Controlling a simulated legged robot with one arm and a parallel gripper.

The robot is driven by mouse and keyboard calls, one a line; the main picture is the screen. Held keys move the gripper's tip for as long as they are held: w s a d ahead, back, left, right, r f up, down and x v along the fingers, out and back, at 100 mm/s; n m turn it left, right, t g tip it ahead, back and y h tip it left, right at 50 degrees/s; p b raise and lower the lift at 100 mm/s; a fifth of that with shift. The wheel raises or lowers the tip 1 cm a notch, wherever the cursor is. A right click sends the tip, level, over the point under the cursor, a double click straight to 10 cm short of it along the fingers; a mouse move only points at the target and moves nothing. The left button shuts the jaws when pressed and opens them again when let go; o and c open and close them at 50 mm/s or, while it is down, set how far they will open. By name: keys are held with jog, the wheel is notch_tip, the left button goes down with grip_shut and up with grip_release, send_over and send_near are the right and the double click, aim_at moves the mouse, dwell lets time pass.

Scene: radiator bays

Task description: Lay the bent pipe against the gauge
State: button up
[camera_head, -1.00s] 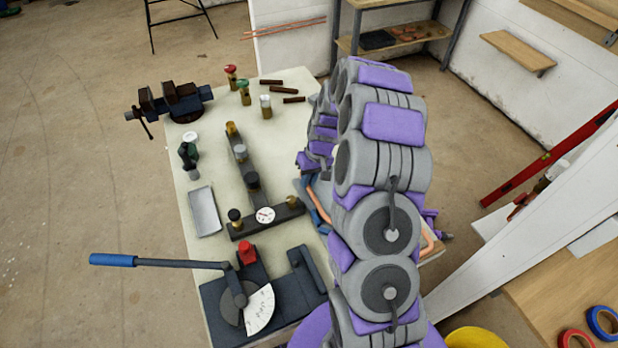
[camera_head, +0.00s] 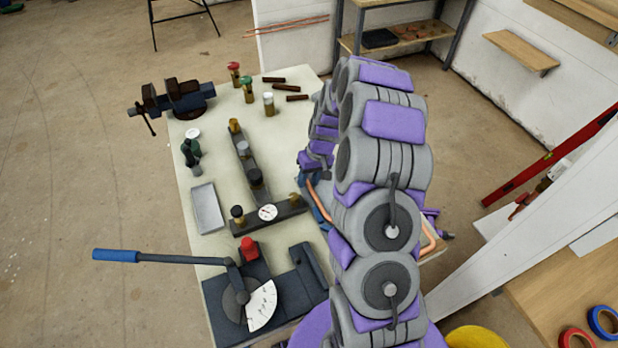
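The bent copper pipe (camera_head: 319,201) shows left of my arm, over the right side of the bench. More copper (camera_head: 429,238) shows right of the arm; the stretch between is hidden, so I cannot tell whether both are one pipe. The gauge is a dark T-shaped bar fixture (camera_head: 252,223) with brass-and-dark posts and a white round dial (camera_head: 267,212), lying left of the pipe. A gap shows between pipe and gauge. My arm hides most of my gripper, and its fingers cannot be made out. I cannot tell whether it grips the pipe.
A bender (camera_head: 238,297) with a blue-ended lever stands at the bench's near end. A vise (camera_head: 178,98) is at the far left corner. A grey tray (camera_head: 207,208) lies left of the gauge. Stamps (camera_head: 248,88) and short dark bars (camera_head: 290,88) are at the back.

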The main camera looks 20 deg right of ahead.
jog(key=p+v, duration=0.2)
jog(key=v, duration=1.5)
jog(key=shift+p, duration=0.4)
jog(key=shift+d, duration=0.15)
